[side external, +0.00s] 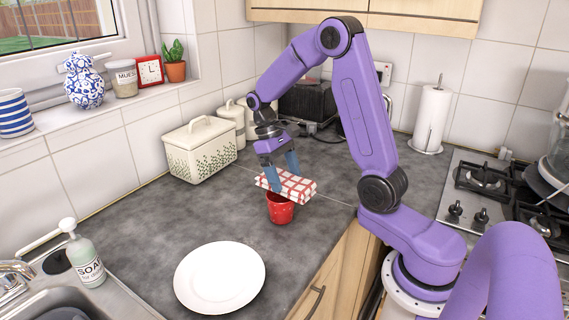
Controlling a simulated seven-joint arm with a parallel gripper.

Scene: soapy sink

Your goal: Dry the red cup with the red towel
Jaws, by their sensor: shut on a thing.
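The red cup (280,211) stands upright on the dark grey counter, near its front edge.
A white plate (219,277) lies on the counter in front. A soap bottle (84,253) stands by the sink at the left. A cream bread bin (200,150) is behind, and a gas hob (480,190) is at the right. The counter left of the cup is clear.

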